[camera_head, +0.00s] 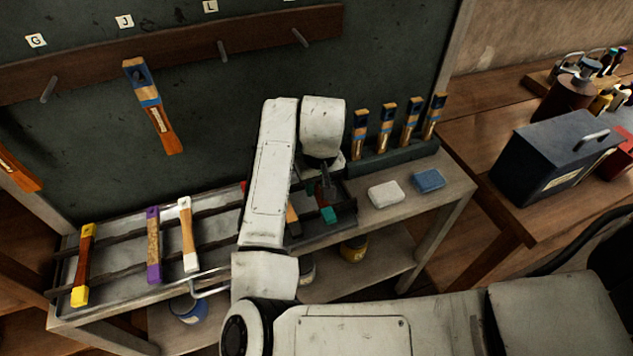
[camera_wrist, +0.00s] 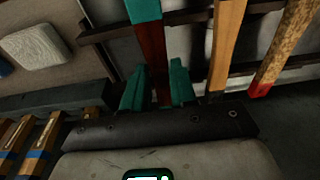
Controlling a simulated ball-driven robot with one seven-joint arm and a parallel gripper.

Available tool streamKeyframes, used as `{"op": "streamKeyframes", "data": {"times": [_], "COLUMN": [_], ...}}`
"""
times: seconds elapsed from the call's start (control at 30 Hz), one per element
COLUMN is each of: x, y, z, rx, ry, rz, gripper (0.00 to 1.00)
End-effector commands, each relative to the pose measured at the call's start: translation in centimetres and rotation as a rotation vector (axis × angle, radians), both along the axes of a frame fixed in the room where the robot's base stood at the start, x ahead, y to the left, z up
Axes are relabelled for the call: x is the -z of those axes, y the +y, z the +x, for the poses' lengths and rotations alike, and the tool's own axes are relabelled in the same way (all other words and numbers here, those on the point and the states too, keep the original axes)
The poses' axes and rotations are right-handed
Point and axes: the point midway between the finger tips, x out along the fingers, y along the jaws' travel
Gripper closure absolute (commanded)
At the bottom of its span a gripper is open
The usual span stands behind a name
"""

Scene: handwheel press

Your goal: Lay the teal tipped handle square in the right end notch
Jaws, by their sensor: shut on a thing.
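The teal tipped handle shows in the wrist view as a dark red-brown shaft (camera_wrist: 151,48) with a teal end (camera_wrist: 143,10). My gripper (camera_wrist: 158,88) is shut on the shaft, one green finger on each side. In the head view the teal end (camera_head: 328,214) points toward the front of the bench, below my gripper (camera_head: 325,188). The handle lies roughly across the rack's dark rails (camera_wrist: 108,32), near the rack's right end. My arm and wrist hide much of it in the head view. I cannot tell whether it rests in the notch or hangs just above.
An orange-brown handle (camera_wrist: 226,40) lies close beside it, then a speckled, red-tipped one (camera_wrist: 285,45). Yellow (camera_head: 84,265), purple (camera_head: 153,245) and white (camera_head: 187,235) tipped handles lie farther left. A white block (camera_head: 385,194) and blue block (camera_head: 428,180) sit right.

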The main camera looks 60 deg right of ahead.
Motion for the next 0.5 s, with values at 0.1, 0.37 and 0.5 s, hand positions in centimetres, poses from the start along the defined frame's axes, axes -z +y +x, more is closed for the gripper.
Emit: {"op": "streamKeyframes", "data": {"times": [0.1,0.37,0.5], "x": [0.01,0.12,0.43], "y": [0.02,0.02,0.01], "z": [0.03,0.01,0.01], "rx": [0.000,0.000,-0.001], "ry": [0.000,0.000,0.001], "rz": [0.000,0.000,-0.001], "gripper": [1.00,1.00,1.00]}}
